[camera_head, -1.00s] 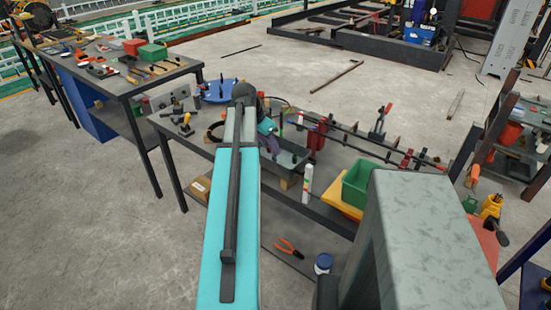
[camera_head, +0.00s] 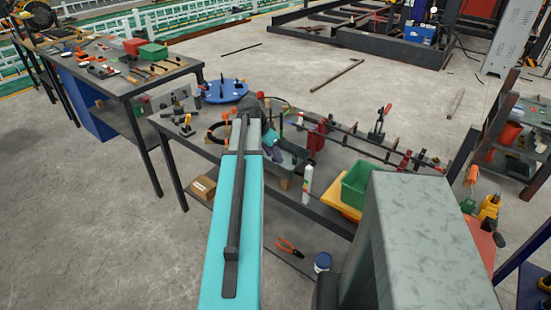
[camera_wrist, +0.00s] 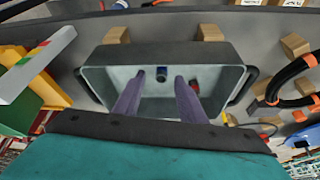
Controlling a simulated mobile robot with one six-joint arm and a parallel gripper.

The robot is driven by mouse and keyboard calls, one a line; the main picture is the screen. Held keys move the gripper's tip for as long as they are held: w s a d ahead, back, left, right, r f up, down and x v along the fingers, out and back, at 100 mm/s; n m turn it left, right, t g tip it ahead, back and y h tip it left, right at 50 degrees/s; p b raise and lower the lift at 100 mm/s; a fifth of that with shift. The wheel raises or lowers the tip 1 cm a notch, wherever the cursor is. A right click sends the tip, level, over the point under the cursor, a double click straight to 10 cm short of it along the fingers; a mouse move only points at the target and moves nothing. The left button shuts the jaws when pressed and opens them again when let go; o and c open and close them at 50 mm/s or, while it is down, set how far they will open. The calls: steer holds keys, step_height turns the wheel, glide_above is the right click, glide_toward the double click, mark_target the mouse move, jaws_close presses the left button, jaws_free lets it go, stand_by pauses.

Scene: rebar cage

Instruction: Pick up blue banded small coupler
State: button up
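The small coupler (camera_wrist: 162,73), dark with a blue band, is in a grey tray (camera_wrist: 108,82), near the tray's far wall in the wrist view. My gripper (camera_wrist: 158,84) is open, with its two purple-grey fingers reaching into the view over the tray. The coupler shows in the gap between the fingertips, slightly beyond them, and nothing is held. I cannot tell the height of the fingertips above the tray floor. In the head view the tray (camera_head: 297,158) is on the workbench, and my arm partly hides it; the coupler cannot be made out there.
A small red item (camera_wrist: 195,84) is in the tray beside the right finger. Wooden blocks (camera_wrist: 209,31) stand around the tray. A white tube (camera_head: 308,183) and a green bin (camera_head: 357,184) are to the right on the bench.

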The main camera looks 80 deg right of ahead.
steer(key=shift+s+d+f, duration=0.1)
steer(key=shift+f, duration=0.2)
stand_by(0.4)
jaws_close()
